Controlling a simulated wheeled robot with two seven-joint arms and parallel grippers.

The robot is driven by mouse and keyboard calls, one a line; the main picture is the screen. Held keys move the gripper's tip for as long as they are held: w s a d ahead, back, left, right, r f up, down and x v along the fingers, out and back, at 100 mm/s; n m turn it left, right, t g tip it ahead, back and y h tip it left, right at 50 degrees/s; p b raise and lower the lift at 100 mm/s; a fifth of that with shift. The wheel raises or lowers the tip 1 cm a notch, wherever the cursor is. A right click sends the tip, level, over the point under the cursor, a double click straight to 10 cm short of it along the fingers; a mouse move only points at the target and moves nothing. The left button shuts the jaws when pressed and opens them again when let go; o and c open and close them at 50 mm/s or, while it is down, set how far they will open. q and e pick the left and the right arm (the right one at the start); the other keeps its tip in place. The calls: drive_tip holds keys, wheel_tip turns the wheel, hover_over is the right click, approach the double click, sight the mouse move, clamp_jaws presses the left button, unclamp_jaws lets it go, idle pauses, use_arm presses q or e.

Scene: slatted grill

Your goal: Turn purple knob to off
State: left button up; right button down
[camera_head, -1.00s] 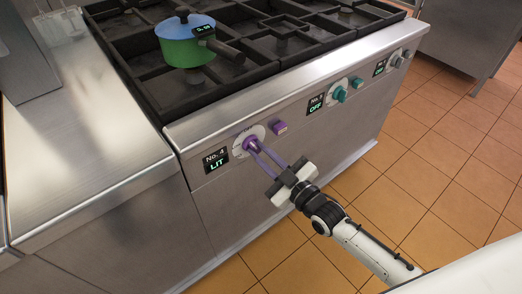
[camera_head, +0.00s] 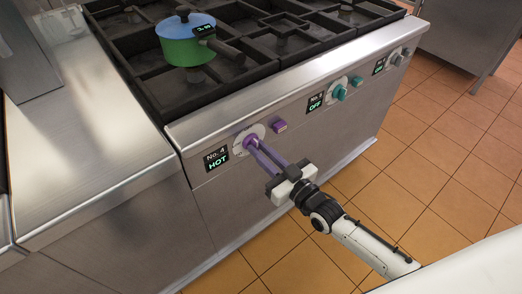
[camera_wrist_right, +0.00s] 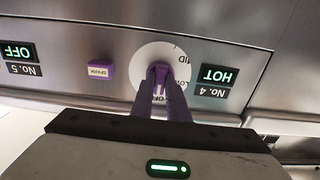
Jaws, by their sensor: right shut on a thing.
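The purple knob (camera_wrist_right: 158,70) sits on a white round dial (camera_wrist_right: 180,60) on the stove's front panel. In the head view the knob (camera_head: 251,141) is mostly covered by the fingers. My right gripper (camera_head: 257,148) is shut on the knob, with its long purple fingers on either side of it. It also shows in the wrist view (camera_wrist_right: 160,84), which sees the panel upside down. Parts of the dial's lettering, such as LOW and MID, show there. The No. 4 display (camera_head: 217,159) beside the knob reads HOT. My left gripper is not in view.
A purple spark button (camera_head: 279,126) is right of the knob. A teal knob (camera_head: 339,93) with a display (camera_head: 315,103) reading OFF is farther right. A blue and green pot (camera_head: 187,42) stands on the grates. The tiled floor (camera_head: 440,150) before the stove is clear.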

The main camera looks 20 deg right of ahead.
drive_tip(key=c, duration=1.7)
unclamp_jaws()
drive_tip(key=shift+s, duration=0.15)
drive_tip(key=v, duration=1)
drive_tip(key=shift+d, duration=0.1)
drive_tip(key=s+a+f+g+h, duration=0.1)
drive_tip(key=s+f+g, duration=0.2)
drive_tip(key=s+f, duration=0.2)
drive_tip(key=s+a+f+m+g+h, duration=0.1)
drive_tip(key=s+f+g, duration=0.1)
drive_tip(key=s+f, duration=0.3)
drive_tip(key=s+f+g+h, duration=0.1)
drive_tip(key=s+f+g, duration=0.2)
drive_tip(key=s+f, duration=0.2)
drive_tip(key=shift+s+a+f+m+g+h, duration=0.3)
drive_tip(key=shift+s+a+f+m+h, duration=0.1)
drive_tip(key=shift+s, duration=0.3)
